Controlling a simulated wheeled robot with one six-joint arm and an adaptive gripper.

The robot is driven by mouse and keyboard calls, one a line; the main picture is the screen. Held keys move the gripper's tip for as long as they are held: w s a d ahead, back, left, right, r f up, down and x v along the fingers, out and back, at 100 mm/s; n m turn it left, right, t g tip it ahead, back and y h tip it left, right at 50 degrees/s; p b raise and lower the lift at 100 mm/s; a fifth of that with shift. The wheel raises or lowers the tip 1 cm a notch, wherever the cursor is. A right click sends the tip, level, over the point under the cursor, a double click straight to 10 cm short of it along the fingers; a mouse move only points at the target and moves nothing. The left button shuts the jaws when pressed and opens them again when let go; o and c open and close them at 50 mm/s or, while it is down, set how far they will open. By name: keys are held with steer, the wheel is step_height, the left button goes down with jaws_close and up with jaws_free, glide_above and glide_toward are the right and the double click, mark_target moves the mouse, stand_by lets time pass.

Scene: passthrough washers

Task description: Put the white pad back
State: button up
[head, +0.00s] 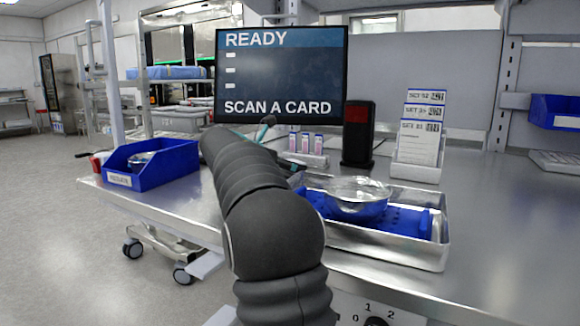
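I cannot make out a white pad in the head view. My dark, ribbed arm runs up from the bottom middle over the metal table (490,235). The far end of the arm bends behind itself, so my gripper and anything in it are hidden. A thin teal and dark thing (265,127) shows just beyond the arm; I cannot tell what it is. A metal tray (425,257) right of the arm holds a blue perforated insert (395,222) and a shiny metal bowl (358,195).
A blue bin (165,172) with a metal item inside stands at the table's left end. A screen (281,75) reads "READY" and "SCAN A CARD". A black and red scanner (358,135), small bottles (305,143) and a card holder (417,172) stand behind the tray.

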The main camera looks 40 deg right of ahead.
steer(key=shift+a+r, duration=0.1)
steer(key=shift+r, duration=0.1)
steer(key=v, duration=1.1)
steer(key=shift+a+r, duration=0.15)
steer(key=shift+a, duration=0.25)
